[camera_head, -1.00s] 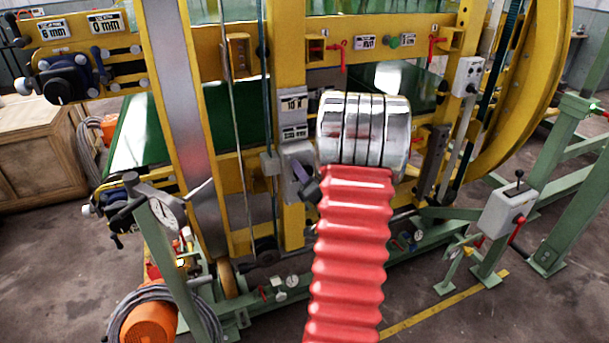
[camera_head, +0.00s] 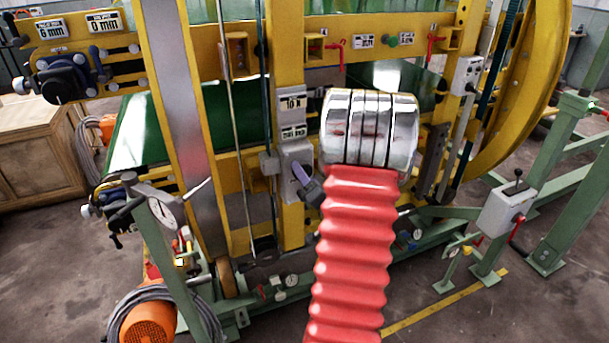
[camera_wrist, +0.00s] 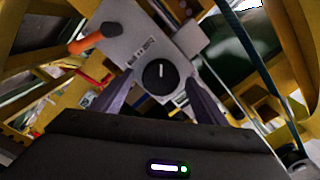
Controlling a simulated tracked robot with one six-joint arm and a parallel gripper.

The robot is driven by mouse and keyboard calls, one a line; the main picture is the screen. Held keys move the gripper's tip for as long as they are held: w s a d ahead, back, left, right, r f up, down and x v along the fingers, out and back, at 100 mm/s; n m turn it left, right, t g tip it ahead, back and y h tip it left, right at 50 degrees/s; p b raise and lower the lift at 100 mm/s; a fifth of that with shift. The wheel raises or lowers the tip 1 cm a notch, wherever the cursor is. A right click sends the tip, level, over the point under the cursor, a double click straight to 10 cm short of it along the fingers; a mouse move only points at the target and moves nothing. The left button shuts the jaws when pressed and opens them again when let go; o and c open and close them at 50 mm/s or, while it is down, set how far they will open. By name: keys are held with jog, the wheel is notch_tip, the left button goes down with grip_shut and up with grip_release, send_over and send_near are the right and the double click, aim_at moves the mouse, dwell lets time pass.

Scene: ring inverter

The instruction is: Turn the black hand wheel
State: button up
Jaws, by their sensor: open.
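A round black wheel or knob (camera_wrist: 160,74) with a white mark sits on the face of a grey box (camera_wrist: 150,40) in the wrist view. My gripper (camera_wrist: 162,98) is open, with its two purple-grey fingers either side of the wheel's lower part. I cannot tell whether they touch it. In the head view, part of my gripper (camera_head: 304,178) shows beside the grey box (camera_head: 290,158) on a yellow post. My arm hides the rest, and the wheel's face does not show there. Another black round knob (camera_head: 62,82) stands at the upper left.
Yellow beams and upright posts (camera_head: 287,60) surround the grey box. An orange-and-black handle (camera_wrist: 95,38) projects at its upper left in the wrist view. Bare floor (camera_head: 440,315) shows at right.

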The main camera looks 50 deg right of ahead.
jog(key=v, duration=1.1)
jog(key=shift+s, duration=0.2)
jog(key=shift+a+f, duration=0.1)
jog(key=s+d+f+n+g+y, duration=0.1)
jog(key=s+f+g, duration=0.35)
jog(key=f, duration=0.25)
jog(key=s+f+n+g+y, duration=0.1)
jog(key=s+f+n+g, duration=0.15)
jog(key=f+g, duration=0.3)
jog(key=w+a+r+n+y, duration=0.1)
jog(key=a+r+n, duration=0.3)
jog(key=a, duration=1)
jog(key=w+a+r+n+y, duration=0.2)
jog(key=a+r, duration=0.8)
jog(key=a, duration=0.5)
jog(key=w+a+r+n+y, duration=0.2)
jog(key=a+r+n+y, duration=0.2)
jog(key=a, duration=1)
jog(key=shift+w+a+r+n, duration=0.2)
jog(key=shift+a+r+n, duration=0.15)
jog(key=shift+r+n, duration=1.45)
jog(key=shift+r+m, duration=0.25)
